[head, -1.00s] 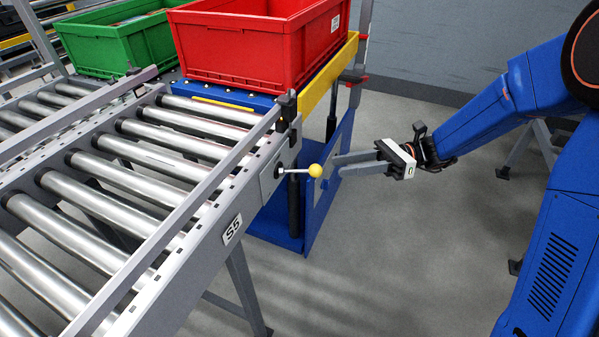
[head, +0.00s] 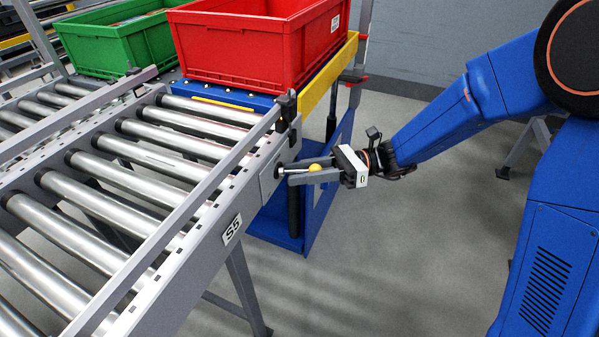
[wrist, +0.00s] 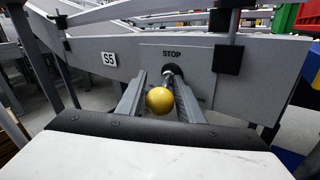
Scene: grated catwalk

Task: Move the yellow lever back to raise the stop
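The lever is a thin rod with a yellow ball knob (head: 314,168), sticking out from the side of the conveyor frame. The knob also shows in the wrist view (wrist: 159,100), below the plate marked STOP (wrist: 172,54). My gripper (head: 312,171) has its two grey fingers reaching toward the frame, one on each side of the lever. In the wrist view the fingers (wrist: 160,98) are apart, with the knob between them near the left finger. Whether a finger touches the knob I cannot tell. The stop itself cannot be clearly made out.
The roller conveyor (head: 215,228), labelled S5, fills the left. A red crate (head: 255,50) stands on the blue and yellow transfer unit (head: 345,65) at its end. A green crate (head: 118,42) is behind.

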